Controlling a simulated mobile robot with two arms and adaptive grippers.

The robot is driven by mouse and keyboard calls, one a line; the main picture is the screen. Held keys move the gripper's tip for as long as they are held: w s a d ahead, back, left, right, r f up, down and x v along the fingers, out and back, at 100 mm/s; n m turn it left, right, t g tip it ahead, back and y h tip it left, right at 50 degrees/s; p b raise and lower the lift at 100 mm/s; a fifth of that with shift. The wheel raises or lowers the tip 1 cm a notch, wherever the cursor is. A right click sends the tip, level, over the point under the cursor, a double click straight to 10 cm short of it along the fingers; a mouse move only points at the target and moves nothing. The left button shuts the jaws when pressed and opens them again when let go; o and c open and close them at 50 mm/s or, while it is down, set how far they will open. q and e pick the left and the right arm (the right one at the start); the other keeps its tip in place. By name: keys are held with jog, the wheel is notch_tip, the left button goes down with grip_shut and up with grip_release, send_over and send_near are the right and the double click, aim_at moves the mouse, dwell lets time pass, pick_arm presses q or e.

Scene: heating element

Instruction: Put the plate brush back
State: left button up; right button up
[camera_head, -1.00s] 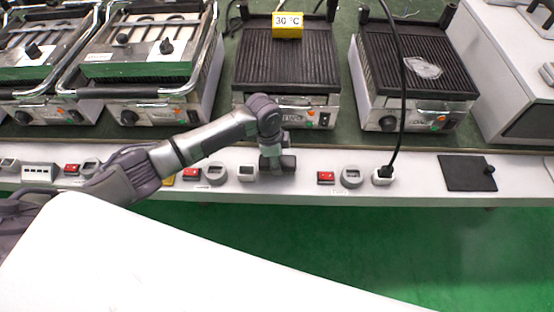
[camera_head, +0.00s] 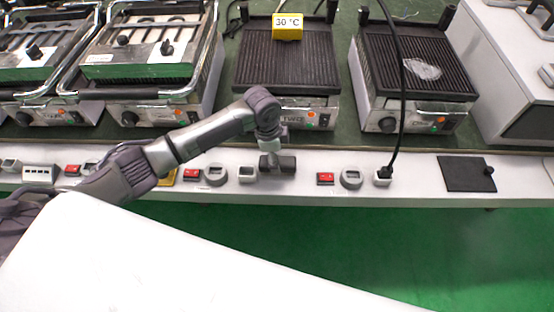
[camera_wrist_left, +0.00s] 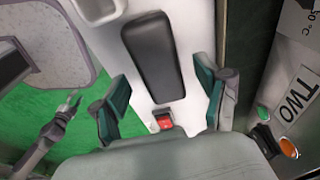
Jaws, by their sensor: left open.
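A dark oblong block (camera_head: 277,163), which I take to be the plate brush, lies on the white front ledge below the middle grill. Its bristles are not visible. In the left wrist view the block (camera_wrist_left: 152,58) lies lengthwise ahead of my left gripper (camera_wrist_left: 163,95). The gripper's two fingers are spread wide to either side of the block's near end, with clear gaps. In the head view my left gripper (camera_head: 270,145) points down above the block, and its fingers are hard to make out. My right gripper is not clearly shown.
Sockets, a red switch (camera_head: 325,178) and a black plug (camera_head: 383,176) line the ledge. The middle grill (camera_head: 285,65) carries a yellow temperature sign (camera_head: 287,26). The right grill (camera_head: 415,60) has a cable over it.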

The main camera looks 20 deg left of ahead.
pick_arm(q)
notch_tip(320, 180, up, 10)
jog(key=a, duration=0.1)
jog(key=shift+s+a+f+p, duration=0.15)
jog(key=shift+s+f+p, duration=0.1)
jog(key=shift+p, duration=0.2)
